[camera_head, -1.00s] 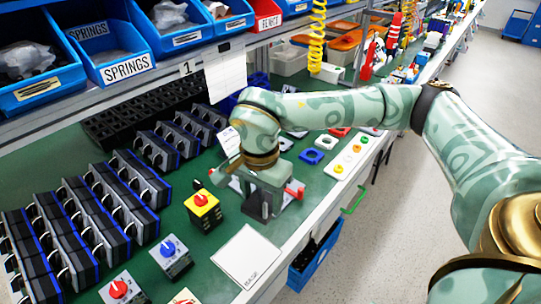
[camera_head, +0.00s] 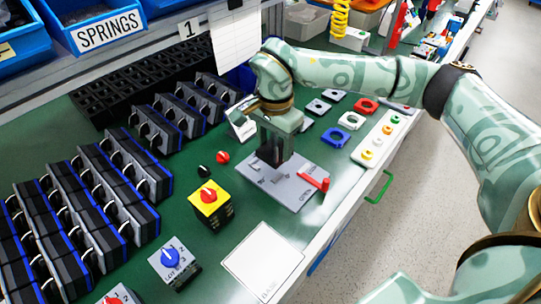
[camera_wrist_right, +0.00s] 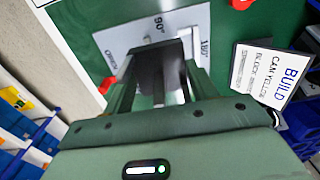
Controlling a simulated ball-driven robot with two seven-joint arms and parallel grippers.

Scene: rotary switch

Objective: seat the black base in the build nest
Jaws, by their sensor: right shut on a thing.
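My right gripper (camera_head: 275,155) points down over the grey plate of the build nest (camera_head: 298,192), which has a red lever (camera_head: 315,180) at its right side. In the right wrist view the gripper (camera_wrist_right: 160,88) is shut on the black base (camera_wrist_right: 160,72), a dark block between the fingers. The nest plate (camera_wrist_right: 128,40) with its 90° and 180° marks shows behind it. I cannot tell whether the base touches the plate. The fingers and base hide the plate's middle. My left gripper is not in view.
A yellow box with a red knob (camera_head: 210,203) stands left of the nest, with loose black (camera_head: 204,171) and red knobs (camera_head: 222,157) behind it. A white card (camera_head: 262,262) lies in front. Rows of black units (camera_head: 110,185) fill the left. Coloured parts (camera_head: 351,120) lie to the right.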

